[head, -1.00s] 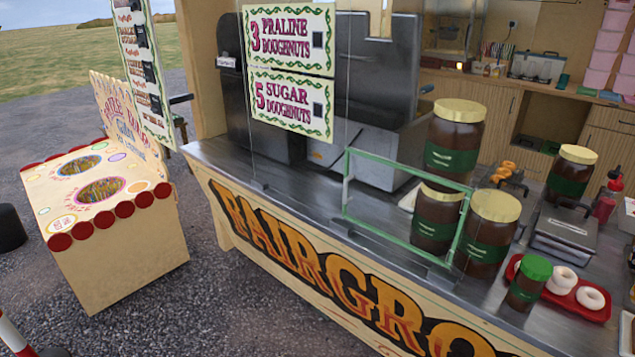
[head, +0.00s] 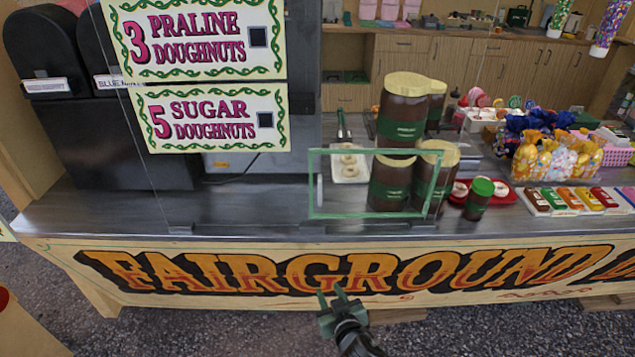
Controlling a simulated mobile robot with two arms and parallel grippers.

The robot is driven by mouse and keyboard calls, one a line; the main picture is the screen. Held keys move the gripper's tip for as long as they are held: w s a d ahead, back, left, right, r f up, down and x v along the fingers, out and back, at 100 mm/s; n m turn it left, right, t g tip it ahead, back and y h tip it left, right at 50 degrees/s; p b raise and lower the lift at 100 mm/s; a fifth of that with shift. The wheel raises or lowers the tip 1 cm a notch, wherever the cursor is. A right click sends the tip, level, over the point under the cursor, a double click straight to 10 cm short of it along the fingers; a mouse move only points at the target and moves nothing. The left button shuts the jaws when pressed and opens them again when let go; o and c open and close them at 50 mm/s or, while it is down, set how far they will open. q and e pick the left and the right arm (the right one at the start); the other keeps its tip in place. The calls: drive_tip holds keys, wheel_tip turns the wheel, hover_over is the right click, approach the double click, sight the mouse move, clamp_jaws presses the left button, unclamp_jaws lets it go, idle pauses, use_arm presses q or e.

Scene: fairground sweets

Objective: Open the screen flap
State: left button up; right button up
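The screen flap (head: 312,186) is a clear pane with a green frame. It stands upright at the front of the counter, near the middle of the head view, with brown jars showing through and behind it. I cannot tell its hinge side. My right gripper (head: 331,299) is at the bottom middle, in front of the lettered counter front and lower in the picture than the flap. Its two fingers are apart with nothing between them, and it does not touch the flap. My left gripper is out of view.
Large jars (head: 402,115) with yellow lids stand behind the flap. A doughnut price sign (head: 213,118) hangs to its left. A red tray (head: 512,193), sweet bags (head: 545,160) and coloured packets (head: 570,200) lie to the right. The counter's front edge (head: 230,240) runs across below.

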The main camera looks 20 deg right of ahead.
drive_tip(key=w+r+m+t+p, duration=0.1)
drive_tip(key=w+r+t, duration=0.25)
drive_tip(key=r, duration=1.25)
drive_tip(key=t+h+p, duration=0.1)
approach(321, 194)
drive_tip(key=w, duration=0.2)
drive_tip(key=shift+m, duration=0.3)
drive_tip(key=w, duration=0.3)
drive_tip(key=w+p, duration=0.1)
drive_tip(key=w, duration=0.2)
drive_tip(key=shift+d+r, duration=0.1)
drive_tip(key=shift+d, duration=0.15)
drive_tip(key=shift+w, duration=0.5)
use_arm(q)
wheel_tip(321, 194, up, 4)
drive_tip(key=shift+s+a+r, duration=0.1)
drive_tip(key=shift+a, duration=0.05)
use_arm(e)
clamp_jaws()
